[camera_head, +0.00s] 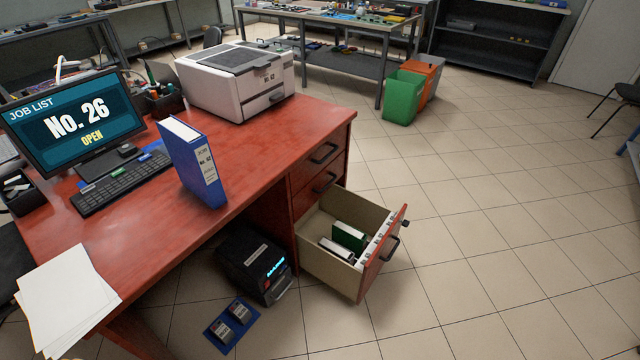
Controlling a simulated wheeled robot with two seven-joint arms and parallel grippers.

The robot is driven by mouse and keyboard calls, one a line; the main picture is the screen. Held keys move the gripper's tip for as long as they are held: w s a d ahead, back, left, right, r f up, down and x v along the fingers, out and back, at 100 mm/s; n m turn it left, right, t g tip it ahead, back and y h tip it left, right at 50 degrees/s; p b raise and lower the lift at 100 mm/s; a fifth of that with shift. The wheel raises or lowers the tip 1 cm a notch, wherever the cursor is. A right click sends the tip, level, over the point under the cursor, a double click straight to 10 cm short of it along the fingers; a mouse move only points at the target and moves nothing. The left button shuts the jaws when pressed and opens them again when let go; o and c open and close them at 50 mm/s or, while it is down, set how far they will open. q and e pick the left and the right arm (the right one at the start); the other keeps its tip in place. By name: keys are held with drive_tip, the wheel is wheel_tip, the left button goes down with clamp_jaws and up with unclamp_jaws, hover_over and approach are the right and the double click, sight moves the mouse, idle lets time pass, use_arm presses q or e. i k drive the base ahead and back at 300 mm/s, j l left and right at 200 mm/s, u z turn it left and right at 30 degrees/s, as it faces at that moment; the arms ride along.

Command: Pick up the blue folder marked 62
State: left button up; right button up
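A blue folder (193,163) stands upright on the red desk (165,225), near its front edge, between the keyboard and the printer. Its spine has a white label that appears to read No. 62. It stands free, with nothing touching it that I can see. Neither of my grippers is in view.
A monitor (78,120) reads "JOB LIST No. 26 OPEN", with a keyboard (120,183) before it. A printer (236,80) stands behind the folder. The bottom drawer (330,275) is open, holding green and white folders. Papers (68,297) lie at the near left. Floor at right is clear.

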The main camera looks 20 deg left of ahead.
sight(190, 152)
drive_tip(key=u, duration=1.4)
